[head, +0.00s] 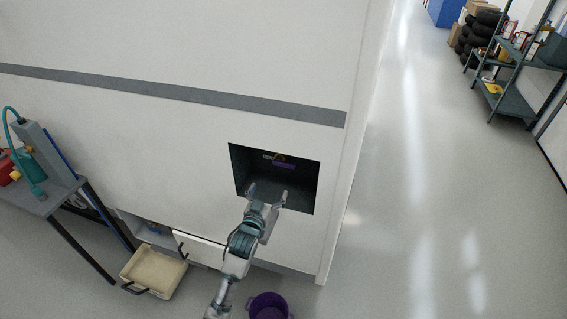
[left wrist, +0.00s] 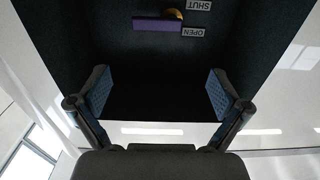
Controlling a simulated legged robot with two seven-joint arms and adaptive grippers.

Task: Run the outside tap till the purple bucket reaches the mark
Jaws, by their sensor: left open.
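The purple bucket (head: 267,306) stands on the floor below the wall opening, partly cut off by the bottom edge of the head view. No mark or water in it can be made out. A dark recess (head: 305,192) in the white vehicle wall holds a tap with a purple lever (head: 284,164). In the left wrist view the purple lever (left wrist: 158,24) lies level, with a brass part behind its right end and labels SHUT and OPEN, upside down, beside it. My left gripper (head: 268,189) is open and empty at the recess mouth, apart from the lever. My right gripper is not in view.
A grey bench (head: 45,204) with a teal hose stands at the left. A beige tray (head: 153,271) sits on the floor near an open low hatch (head: 200,249). Shelving (head: 510,95) and stacked tyres (head: 478,35) stand far right. The floor right of the vehicle is clear.

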